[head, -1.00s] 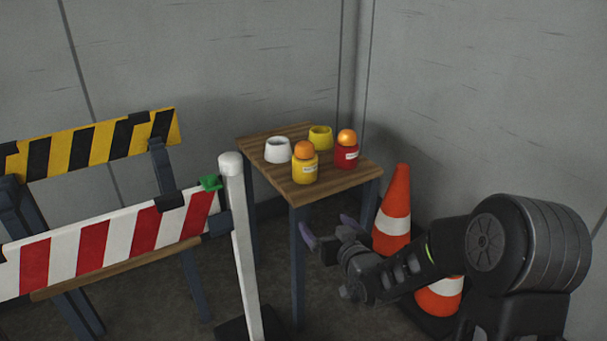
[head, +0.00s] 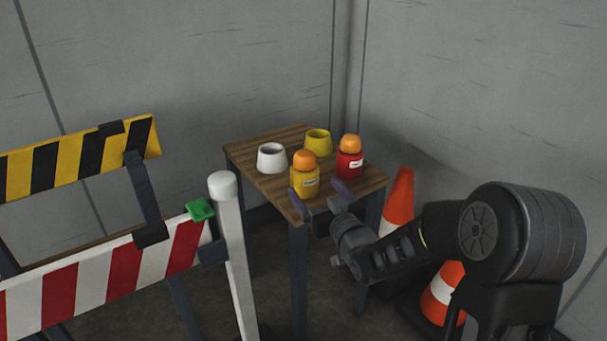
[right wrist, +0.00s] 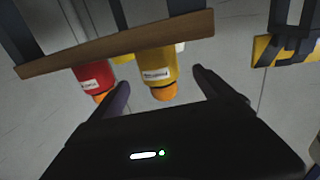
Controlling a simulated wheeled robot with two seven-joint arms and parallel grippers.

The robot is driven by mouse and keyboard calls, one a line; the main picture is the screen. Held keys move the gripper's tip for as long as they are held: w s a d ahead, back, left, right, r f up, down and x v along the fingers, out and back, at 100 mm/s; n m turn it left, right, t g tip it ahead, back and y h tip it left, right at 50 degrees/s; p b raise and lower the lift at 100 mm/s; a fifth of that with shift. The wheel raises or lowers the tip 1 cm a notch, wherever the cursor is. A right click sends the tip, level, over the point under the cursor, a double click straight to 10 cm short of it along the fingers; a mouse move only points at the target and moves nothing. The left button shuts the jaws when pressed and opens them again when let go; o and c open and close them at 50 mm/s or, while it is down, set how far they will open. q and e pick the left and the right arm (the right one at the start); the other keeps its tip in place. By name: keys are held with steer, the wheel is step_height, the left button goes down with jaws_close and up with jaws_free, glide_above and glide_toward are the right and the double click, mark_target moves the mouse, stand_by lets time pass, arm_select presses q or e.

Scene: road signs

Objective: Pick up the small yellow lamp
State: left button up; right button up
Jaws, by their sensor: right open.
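The small yellow lamp (head: 304,184), with an orange dome and a pale label, stands upright near the front corner of a wooden table (head: 258,178). My right gripper (head: 322,200) is open and empty, at the table's front edge close to the lamp. In the right wrist view, which looks upside down, the yellow lamp (right wrist: 155,62) shows between the spread fingers (right wrist: 160,84), beyond their tips. A red lamp (head: 349,162) with an orange dome stands behind and to the right of it. My left gripper is not in view.
A white cup-like piece (head: 272,158) and a yellow one (head: 318,142) stand behind the lamps. Traffic cones (head: 398,205) stand on the floor right of the table. A white post (head: 236,250) and a striped barrier (head: 95,280) stand at left.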

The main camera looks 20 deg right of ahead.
mark_target(311, 184)
steer(key=shift+w, duration=1.3)
steer(key=w, duration=0.1)
steer(key=w+b, duration=0.1)
steer(key=w, duration=0.2)
steer(key=shift+w+d+f+b, duration=0.1)
steer(key=shift+f+b, duration=0.15)
steer(key=shift+b, duration=0.1)
steer(key=shift+w+r, duration=0.1)
steer(key=shift+w, duration=0.4)
steer(key=shift+c, duration=0.2)
steer(key=c, duration=1.7)
steer(key=shift+r, duration=0.1)
steer(key=shift+c, duration=0.2)
